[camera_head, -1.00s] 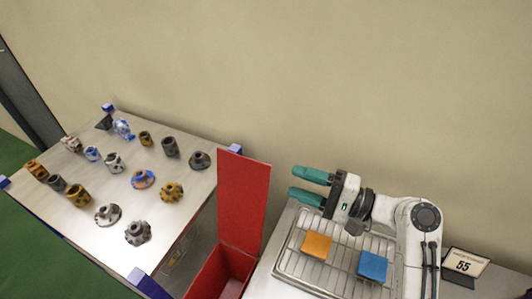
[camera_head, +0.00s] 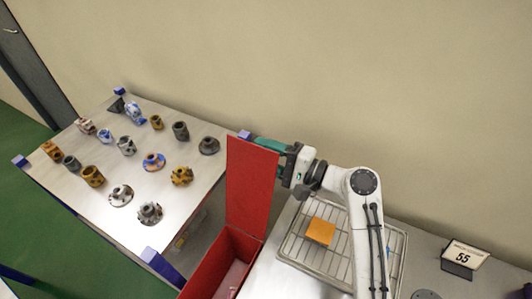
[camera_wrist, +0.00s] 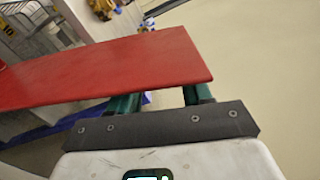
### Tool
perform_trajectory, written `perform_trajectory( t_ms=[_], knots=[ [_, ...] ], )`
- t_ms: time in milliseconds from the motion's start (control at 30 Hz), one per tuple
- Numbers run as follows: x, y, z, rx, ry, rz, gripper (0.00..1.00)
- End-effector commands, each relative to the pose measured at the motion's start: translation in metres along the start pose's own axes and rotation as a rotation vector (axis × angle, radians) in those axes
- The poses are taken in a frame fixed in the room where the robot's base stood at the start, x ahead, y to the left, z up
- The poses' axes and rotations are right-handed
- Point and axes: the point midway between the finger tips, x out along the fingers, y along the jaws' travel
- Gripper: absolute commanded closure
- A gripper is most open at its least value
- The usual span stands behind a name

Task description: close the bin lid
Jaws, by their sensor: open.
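The red bin (camera_head: 222,262) stands between the two tables, partly cut off by the bottom of the head view. Its red lid (camera_head: 250,185) stands upright, open. My gripper (camera_head: 268,145) is behind the upper right part of the lid, and its green fingers are partly hidden by it in the head view. In the wrist view the lid (camera_wrist: 120,68) crosses in front of my gripper (camera_wrist: 160,100) and hides the fingertips. The two green fingers are apart with nothing seen between them. I cannot tell whether they touch the lid.
A metal table (camera_head: 110,205) with several machined parts stands at the left. At the right, a wire rack (camera_head: 293,247) holds an orange square (camera_head: 320,231). A sign reading 55 (camera_head: 463,258) stands further right. A plain wall rises behind.

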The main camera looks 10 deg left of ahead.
Motion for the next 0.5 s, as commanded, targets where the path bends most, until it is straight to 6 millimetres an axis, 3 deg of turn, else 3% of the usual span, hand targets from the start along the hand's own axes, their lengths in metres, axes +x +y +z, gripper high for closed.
perform_trajectory(
  t_ms=[100,500],
  knots=[
    [-0.0002,0.0001,0.0000,0.000,0.000,0.000,0.51],
    [-0.0005,0.0002,-0.0001,0.000,0.000,0.000,0.89]
  ],
)
